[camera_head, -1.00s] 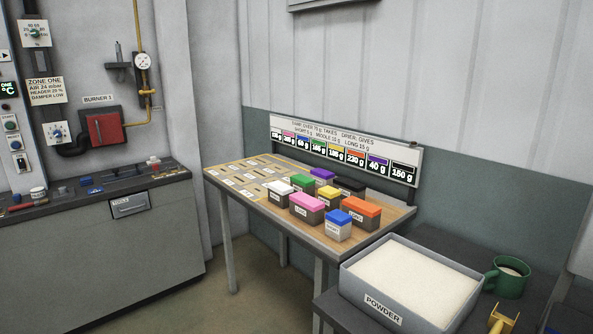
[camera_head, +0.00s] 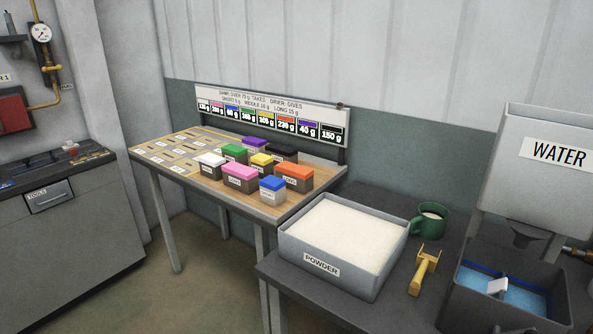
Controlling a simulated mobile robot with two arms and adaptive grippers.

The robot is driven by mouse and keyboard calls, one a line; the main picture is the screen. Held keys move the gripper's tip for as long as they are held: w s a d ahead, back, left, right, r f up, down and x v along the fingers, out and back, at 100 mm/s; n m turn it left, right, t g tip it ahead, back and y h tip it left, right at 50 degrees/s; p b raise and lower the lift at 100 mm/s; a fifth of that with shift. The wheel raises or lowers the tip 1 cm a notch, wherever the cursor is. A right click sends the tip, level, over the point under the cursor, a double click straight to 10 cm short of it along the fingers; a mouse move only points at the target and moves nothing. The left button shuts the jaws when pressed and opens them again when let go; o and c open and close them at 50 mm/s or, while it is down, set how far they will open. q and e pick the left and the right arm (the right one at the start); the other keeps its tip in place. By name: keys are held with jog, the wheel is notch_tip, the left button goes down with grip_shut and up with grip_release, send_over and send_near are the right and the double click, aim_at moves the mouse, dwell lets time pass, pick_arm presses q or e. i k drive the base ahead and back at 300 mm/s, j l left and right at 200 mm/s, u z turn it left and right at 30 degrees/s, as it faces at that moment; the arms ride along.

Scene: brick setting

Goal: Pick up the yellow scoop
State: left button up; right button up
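The yellow scoop (camera_head: 424,272) lies on the dark bench (camera_head: 392,309). It sits between the powder box (camera_head: 290,253) and the water basin (camera_head: 553,315), in front of the green mug (camera_head: 430,221). Its wider end points to the back and its narrower part points to the front. Nothing covers it. Neither of my grippers shows in the head view.
A WATER tank (camera_head: 545,190) stands above the basin at the right. A table (camera_head: 240,211) with several colored-lid boxes stands left of the bench, under a weight chart (camera_head: 270,117). A grey cabinet (camera_head: 75,225) is at far left. Open floor (camera_head: 200,275) lies between.

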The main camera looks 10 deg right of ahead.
aim_at(424, 262)
jog(key=z, duration=1.3)
